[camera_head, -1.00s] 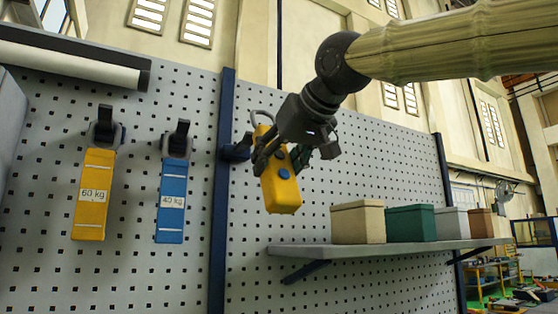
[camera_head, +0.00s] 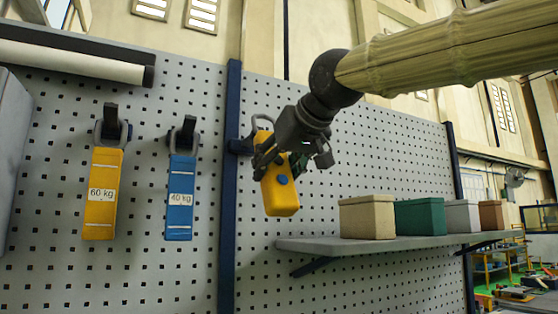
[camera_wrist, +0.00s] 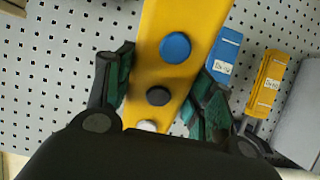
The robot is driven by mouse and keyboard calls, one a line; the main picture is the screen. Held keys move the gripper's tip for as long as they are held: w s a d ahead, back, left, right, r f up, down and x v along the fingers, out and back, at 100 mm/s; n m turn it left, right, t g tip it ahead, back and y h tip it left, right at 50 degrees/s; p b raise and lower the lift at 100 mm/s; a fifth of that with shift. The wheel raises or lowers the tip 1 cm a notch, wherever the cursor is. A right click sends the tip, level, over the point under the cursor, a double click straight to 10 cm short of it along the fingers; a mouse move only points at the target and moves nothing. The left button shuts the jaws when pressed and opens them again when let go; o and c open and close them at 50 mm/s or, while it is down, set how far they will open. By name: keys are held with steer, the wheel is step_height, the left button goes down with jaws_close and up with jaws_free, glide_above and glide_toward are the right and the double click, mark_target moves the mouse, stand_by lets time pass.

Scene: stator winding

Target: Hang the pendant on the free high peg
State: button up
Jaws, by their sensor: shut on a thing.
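The yellow pendant (camera_head: 280,193) has a blue button on its face and a grey loop at its top. My gripper (camera_head: 283,160) is shut on its upper body and holds it in front of the pegboard, slightly tilted. In the wrist view the pendant (camera_wrist: 180,35) lies between the green-padded fingers (camera_wrist: 160,95), with blue, dark and white buttons showing. A dark peg (camera_head: 240,146) on the blue upright is right beside the loop, on its left. I cannot tell whether the loop is around this peg or only in front of it.
A yellow 60 kg block (camera_head: 102,215) and a blue 40 kg block (camera_head: 180,215) hang from pegs at left. Below right, a shelf (camera_head: 330,245) carries a beige box (camera_head: 367,218), a green box (camera_head: 420,217) and other boxes.

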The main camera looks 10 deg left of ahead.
steer(key=r+p+x, duration=0.2)
steer(key=p+x, duration=0.4)
steer(key=x, duration=0.4)
steer(key=shift+w+a, duration=0.3)
steer(key=shift+w, duration=0.1)
stand_by(1.3)
stand_by(0.4)
stand_by(0.3)
